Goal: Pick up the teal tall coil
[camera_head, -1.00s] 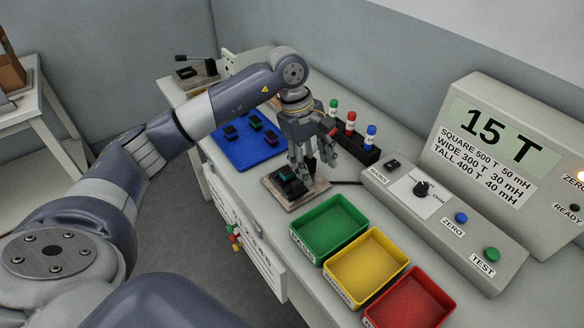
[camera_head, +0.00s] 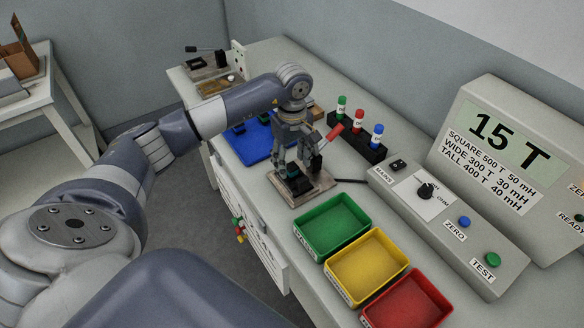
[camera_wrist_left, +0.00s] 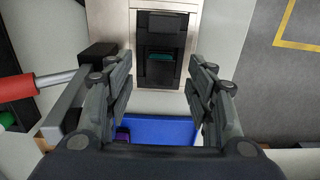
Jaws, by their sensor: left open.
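The teal tall coil (camera_wrist_left: 160,57) sits in a dark holder on the test fixture (camera_wrist_left: 206,8), a plate on the bench that also shows in the head view (camera_head: 318,191). Only the coil's teal edge shows clearly in the wrist view; in the head view my fingers mostly hide it. My left gripper (camera_head: 296,164) is over the fixture, pointing down. In the wrist view the left gripper's fingers (camera_wrist_left: 162,76) are spread apart with nothing between them, and the coil lies just ahead, between their lines. My right gripper is not in view.
Green (camera_head: 333,222), yellow (camera_head: 368,264) and red (camera_head: 407,300) bins stand in front of the fixture. A black rack (camera_head: 358,148) with coloured-top cylinders is close on the right. A blue mat (camera_head: 247,143) lies behind. The meter (camera_head: 505,165) reads 15 T.

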